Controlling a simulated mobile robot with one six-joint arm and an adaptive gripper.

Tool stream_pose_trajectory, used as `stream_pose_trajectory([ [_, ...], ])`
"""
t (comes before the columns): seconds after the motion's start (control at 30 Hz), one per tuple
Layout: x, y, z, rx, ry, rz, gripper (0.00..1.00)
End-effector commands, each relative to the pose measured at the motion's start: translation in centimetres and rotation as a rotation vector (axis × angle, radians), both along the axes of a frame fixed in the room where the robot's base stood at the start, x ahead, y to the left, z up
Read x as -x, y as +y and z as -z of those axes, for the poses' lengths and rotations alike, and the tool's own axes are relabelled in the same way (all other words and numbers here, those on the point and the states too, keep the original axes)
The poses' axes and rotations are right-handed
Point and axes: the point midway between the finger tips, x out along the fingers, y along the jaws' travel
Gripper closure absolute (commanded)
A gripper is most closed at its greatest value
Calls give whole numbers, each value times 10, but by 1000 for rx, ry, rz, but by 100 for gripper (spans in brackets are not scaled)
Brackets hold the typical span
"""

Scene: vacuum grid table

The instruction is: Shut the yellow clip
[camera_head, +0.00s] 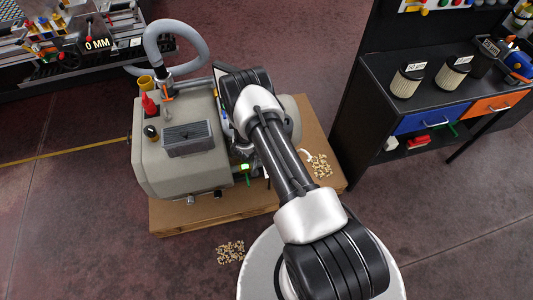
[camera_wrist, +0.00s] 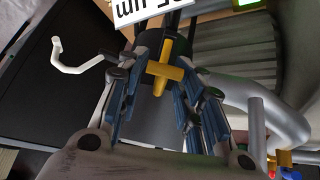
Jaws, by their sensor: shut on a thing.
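The yellow clip (camera_wrist: 165,72) is a cross-shaped yellow piece at the upper middle of the wrist view. My gripper (camera_wrist: 166,58) has its two blue-and-grey fingers on either side of it and is shut on it. The part behind the clip is dark and partly hidden by the fingers. In the head view my arm covers the gripper and the clip.
A grey machine (camera_head: 170,165) stands on a wooden pallet (camera_head: 185,222) left of my arm. A grey hose (camera_head: 190,32) loops above it. A black workbench (camera_head: 372,115) with filters stands at right. Loose pellets (camera_head: 230,252) lie on the floor.

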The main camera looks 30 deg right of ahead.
Motion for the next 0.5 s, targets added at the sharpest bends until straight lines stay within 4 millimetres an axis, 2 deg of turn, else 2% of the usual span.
stream_pose_trajectory([
  [0.5, -3, 2, -2, -60, 39, -4, 100],
])
